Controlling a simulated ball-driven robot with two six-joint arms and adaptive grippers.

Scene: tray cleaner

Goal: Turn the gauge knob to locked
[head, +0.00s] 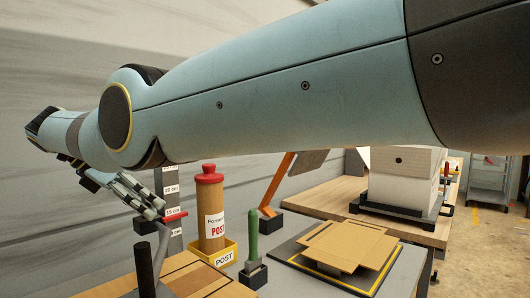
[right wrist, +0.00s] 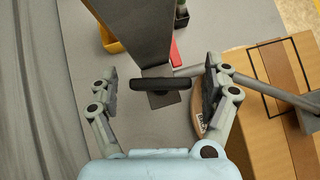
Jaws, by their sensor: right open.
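The height gauge (head: 173,192) is a dark upright with white scale labels and a red pointer (head: 174,216). The red pointer also shows in the right wrist view (right wrist: 175,54). A black bar-shaped knob (right wrist: 160,85) lies crosswise below the grey gauge column (right wrist: 140,30) in the right wrist view. My right gripper (head: 150,197) is open by the gauge in the head view. In the right wrist view its fingers (right wrist: 159,88) stand on either side of the knob, with gaps at both ends. My left gripper is not in view.
A brown post tube (head: 211,225) with a red cap stands in a yellow tray (head: 228,257). A green handle (head: 253,232) stands right of it. A grey rod (right wrist: 265,92) ends close to my right finger in the wrist view. A cardboard piece (head: 345,246) lies on a mat.

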